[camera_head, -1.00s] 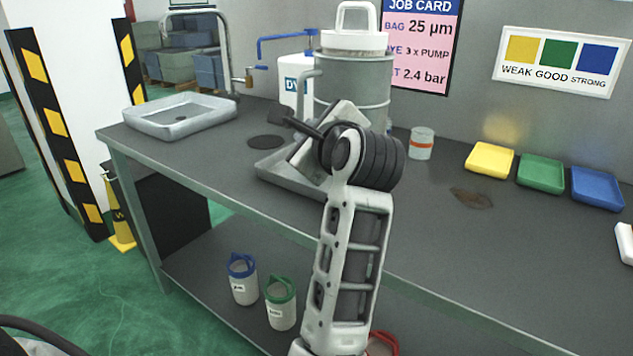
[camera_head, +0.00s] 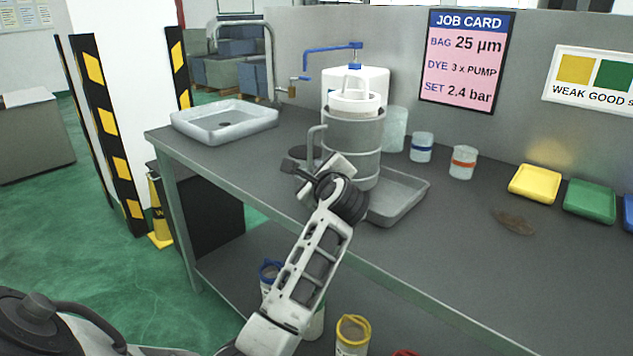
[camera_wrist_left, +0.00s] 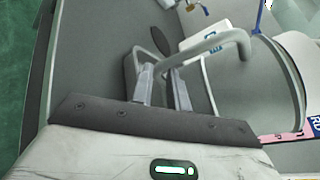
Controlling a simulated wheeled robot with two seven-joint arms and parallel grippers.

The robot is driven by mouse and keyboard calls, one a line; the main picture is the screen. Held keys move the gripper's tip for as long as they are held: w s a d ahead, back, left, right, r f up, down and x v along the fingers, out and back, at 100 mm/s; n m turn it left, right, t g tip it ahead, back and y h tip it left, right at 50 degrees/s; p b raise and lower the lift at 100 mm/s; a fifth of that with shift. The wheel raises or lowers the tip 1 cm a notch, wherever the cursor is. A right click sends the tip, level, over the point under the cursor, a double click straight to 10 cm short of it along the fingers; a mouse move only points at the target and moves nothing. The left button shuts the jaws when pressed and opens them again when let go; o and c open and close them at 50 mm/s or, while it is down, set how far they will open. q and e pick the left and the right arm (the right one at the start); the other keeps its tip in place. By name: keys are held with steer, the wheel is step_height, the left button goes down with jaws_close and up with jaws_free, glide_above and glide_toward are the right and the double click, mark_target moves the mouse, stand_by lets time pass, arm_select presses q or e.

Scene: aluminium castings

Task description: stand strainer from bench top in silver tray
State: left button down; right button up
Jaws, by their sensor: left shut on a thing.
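The strainer (camera_head: 352,135) is a grey metal cylinder with a pipe-like side handle and a white top with a raised loop. It stands upright over the back left of the silver tray (camera_head: 412,202); I cannot tell whether its base touches the tray. My left gripper (camera_head: 305,178) is shut on its side handle, on the cylinder's near left side. In the left wrist view, the fingers (camera_wrist_left: 160,88) are at the handle (camera_wrist_left: 212,42), with the cylinder wall (camera_wrist_left: 240,90) to the right. My arm hides the tray's left part. My right gripper is not in view.
A sink (camera_head: 225,122) is at the bench's left end. A white dispenser (camera_head: 375,80) stands behind the strainer. Blue-banded (camera_head: 421,147) and orange-banded (camera_head: 462,162) jars, a brown stain (camera_head: 514,221) and a yellow tray (camera_head: 535,183) are to the right.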

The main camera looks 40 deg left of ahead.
arm_select(q)
step_height(320, 180, down, 2)
steer(key=c, duration=1.3)
jaws_free()
steer(key=shift+d+f, duration=0.1)
steer(key=shift+c, duration=0.2)
steer(key=v, duration=1.2)
